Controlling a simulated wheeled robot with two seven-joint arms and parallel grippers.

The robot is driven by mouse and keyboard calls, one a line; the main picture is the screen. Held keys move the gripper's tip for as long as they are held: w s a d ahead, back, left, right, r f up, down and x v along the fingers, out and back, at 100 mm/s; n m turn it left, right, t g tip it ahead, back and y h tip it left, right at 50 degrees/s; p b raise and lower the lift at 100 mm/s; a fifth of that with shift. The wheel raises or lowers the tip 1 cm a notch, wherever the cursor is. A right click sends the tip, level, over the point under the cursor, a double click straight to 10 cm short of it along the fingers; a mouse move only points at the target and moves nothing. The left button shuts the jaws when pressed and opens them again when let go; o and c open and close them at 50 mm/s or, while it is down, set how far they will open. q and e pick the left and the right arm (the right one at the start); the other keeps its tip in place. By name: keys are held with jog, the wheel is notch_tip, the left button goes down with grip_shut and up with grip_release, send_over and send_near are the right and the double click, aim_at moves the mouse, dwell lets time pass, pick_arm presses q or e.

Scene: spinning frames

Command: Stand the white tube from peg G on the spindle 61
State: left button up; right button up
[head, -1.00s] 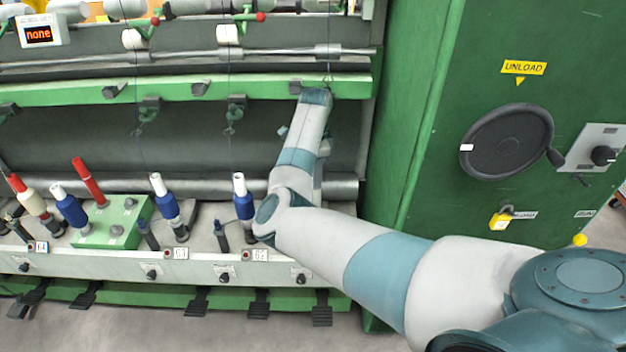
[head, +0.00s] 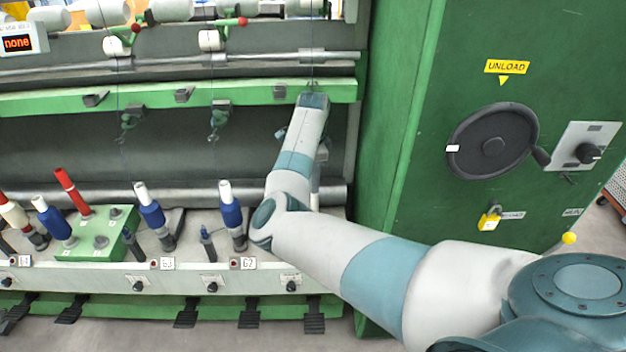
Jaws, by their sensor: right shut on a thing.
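My right arm comes in from the right, and its forearm rises in front of the machine. My right gripper (head: 317,180) is mostly hidden behind that forearm, near the right end of the spindle rail. The green peg block (head: 84,254) stands on the rail at the left. My left gripper is out of view.
Blue bobbins with white tops (head: 149,208) stand on spindles along the rail, one (head: 231,216) just left of my elbow. A green beam (head: 180,95) runs above. The green cabinet (head: 400,150) with a black handwheel (head: 493,146) closes off the right.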

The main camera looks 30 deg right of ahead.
aim_at(313, 196)
jog(key=shift+f+b, duration=1.65)
jog(key=shift+b, duration=0.05)
jog(key=shift+f, duration=1.85)
jog(key=o, duration=1.1)
